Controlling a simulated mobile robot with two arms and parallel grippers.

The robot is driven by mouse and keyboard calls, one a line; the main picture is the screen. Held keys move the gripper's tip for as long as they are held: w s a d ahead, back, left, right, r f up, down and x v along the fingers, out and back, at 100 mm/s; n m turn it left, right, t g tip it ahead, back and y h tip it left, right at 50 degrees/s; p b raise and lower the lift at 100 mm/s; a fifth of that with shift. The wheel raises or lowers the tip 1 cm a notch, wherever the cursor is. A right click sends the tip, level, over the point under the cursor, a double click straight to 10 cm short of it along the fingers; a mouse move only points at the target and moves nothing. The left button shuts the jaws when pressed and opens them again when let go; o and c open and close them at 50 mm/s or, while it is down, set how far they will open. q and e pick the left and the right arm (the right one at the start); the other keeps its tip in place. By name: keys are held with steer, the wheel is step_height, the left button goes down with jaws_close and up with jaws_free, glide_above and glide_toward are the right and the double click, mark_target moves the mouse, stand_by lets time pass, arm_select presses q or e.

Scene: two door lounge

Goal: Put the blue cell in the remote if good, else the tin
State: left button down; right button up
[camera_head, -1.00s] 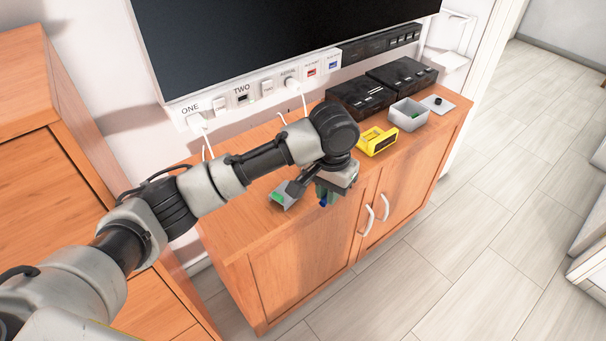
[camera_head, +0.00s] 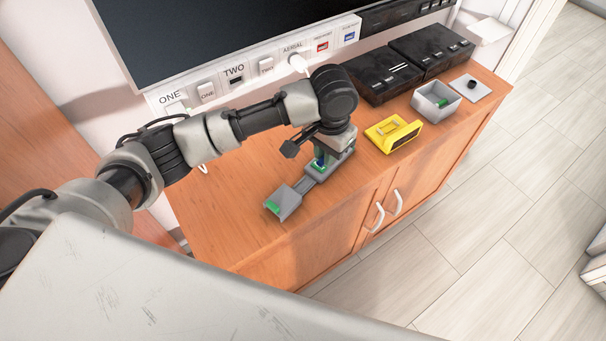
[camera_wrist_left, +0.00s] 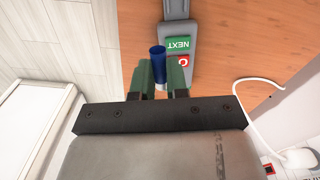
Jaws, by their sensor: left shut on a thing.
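My left gripper (camera_head: 319,167) is over the grey remote (camera_head: 305,184) on the wooden cabinet. In the left wrist view its green fingers (camera_wrist_left: 160,72) are shut on the blue cell (camera_wrist_left: 157,56). The cell is over or beside the remote's end with a green NEXT button (camera_wrist_left: 178,45) and a red button (camera_wrist_left: 184,61); I cannot tell whether it touches. The grey open tin (camera_head: 424,107) stands at the right with a green item inside. My right gripper is not in view.
A yellow device (camera_head: 392,133) with a dark display lies between remote and tin. A grey lid (camera_head: 481,92) with a black knob lies beside the tin. Black boxes (camera_head: 385,80) stand behind. A socket strip (camera_head: 233,75) runs under the screen. The cabinet's left top (camera_head: 215,215) is clear.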

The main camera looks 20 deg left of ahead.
mark_target(303, 186)
arm_select(q)
steer(key=s+a+f, duration=0.2)
steer(key=a, duration=0.1)
steer(key=shift+s+f, duration=0.1)
steer(key=shift+f, duration=0.1)
steer(key=shift+s+a+f, duration=0.55)
steer(key=shift+a+f, duration=0.1)
step_height(303, 186, down, 3)
steer(key=shift+f, duration=0.55)
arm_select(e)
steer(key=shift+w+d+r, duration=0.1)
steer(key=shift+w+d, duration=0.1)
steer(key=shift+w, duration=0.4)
arm_select(q)
steer(key=shift+f, duration=0.1)
